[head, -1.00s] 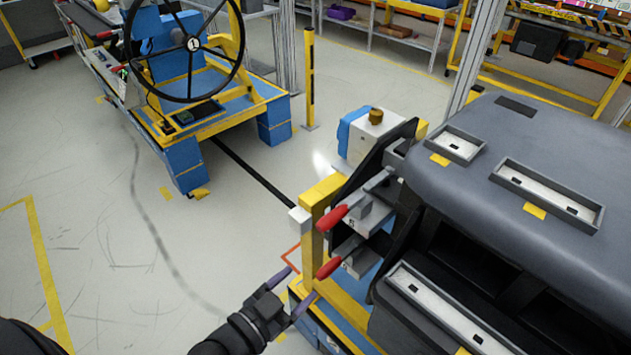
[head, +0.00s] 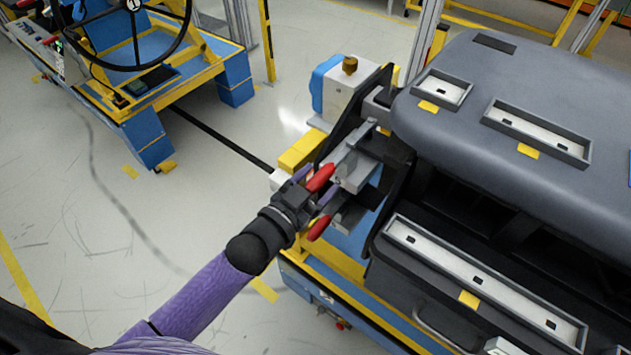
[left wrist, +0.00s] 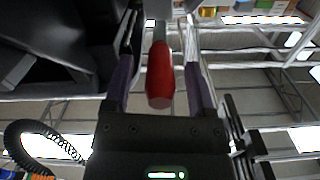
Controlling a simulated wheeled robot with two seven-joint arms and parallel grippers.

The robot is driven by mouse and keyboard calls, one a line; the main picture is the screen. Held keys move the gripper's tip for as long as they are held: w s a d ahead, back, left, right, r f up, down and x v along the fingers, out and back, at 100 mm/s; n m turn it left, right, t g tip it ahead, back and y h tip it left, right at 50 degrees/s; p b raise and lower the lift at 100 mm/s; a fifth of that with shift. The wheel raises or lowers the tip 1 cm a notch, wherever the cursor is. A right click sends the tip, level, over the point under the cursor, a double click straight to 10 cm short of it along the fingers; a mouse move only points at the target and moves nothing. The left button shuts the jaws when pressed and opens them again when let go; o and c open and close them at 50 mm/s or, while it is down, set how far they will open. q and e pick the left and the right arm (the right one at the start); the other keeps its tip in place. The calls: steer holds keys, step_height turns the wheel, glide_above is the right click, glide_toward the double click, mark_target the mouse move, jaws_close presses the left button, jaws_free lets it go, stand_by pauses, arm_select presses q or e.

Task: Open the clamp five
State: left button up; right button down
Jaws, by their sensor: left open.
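Two toggle clamps with red handles sit one above the other on the near left side of the dashboard fixture. The upper clamp (head: 350,165), seemingly clamp five, has its red handle (head: 320,178) pointing down and left. The lower red handle (head: 319,228) is just beneath. My left gripper (head: 314,187) is open at the upper handle, with a purple finger on each side. In the left wrist view, the red handle (left wrist: 160,75) stands between the two fingers, with visible gaps on both sides. The clamps' number labels are not readable now. My right gripper is out of view.
The grey dashboard module (head: 540,120) fills the right side. A yellow post top (head: 302,150) stands close to the gripper. A blue-and-yellow stand with a steering wheel (head: 130,35) is at the back left. The floor at left is clear.

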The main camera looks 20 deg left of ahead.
arm_select(q)
jaws_close()
stand_by(1.4)
